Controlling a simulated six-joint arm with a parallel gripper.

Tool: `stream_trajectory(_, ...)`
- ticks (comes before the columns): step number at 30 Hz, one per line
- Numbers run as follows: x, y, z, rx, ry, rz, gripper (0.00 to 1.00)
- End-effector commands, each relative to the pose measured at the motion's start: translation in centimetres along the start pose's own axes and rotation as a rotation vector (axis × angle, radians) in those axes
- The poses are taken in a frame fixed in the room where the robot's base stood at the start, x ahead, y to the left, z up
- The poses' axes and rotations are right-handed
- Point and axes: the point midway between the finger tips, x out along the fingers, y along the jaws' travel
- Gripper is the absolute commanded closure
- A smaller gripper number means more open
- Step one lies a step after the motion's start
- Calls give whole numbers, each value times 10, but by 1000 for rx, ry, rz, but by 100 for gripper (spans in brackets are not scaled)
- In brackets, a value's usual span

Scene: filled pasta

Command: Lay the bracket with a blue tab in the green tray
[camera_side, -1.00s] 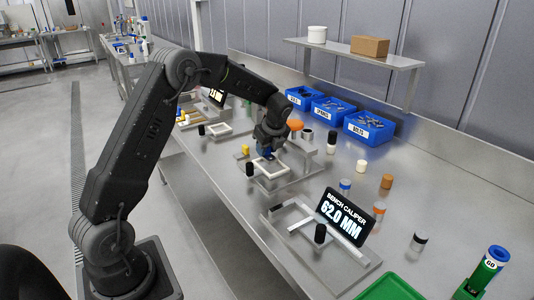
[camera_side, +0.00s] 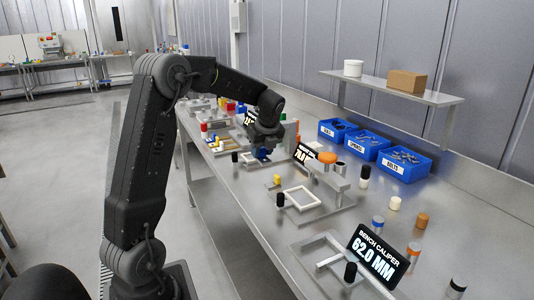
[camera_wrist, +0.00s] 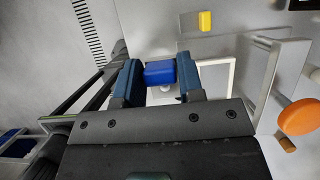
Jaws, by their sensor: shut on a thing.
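My gripper (camera_side: 262,148) is at the left part of the bench, low over it. In the wrist view its two blue-padded fingers (camera_wrist: 160,80) are shut on a blue block, the blue tab (camera_wrist: 160,72). The tab also shows as a blue patch under the gripper in the side view (camera_side: 263,155). How the rest of the bracket hangs from the tab is largely hidden. The green tray is not in either view now.
A white square frame (camera_side: 287,203) lies on a plate beside a yellow block (camera_side: 277,180) and black cylinder. An orange-topped gauge (camera_side: 327,157) stands behind it. A bench caliper display (camera_side: 378,259) is at the front right. Blue bins (camera_side: 404,163) line the back.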

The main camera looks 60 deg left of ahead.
Motion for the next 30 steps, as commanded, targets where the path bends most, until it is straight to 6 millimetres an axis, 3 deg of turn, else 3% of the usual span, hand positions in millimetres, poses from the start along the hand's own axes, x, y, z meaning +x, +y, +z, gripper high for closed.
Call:
stream_trajectory(8, -2, 0, 1, -1, -1, -1, 92)
stream_trajectory(30, -52, -1, 22, -1, -1, -1, 92)
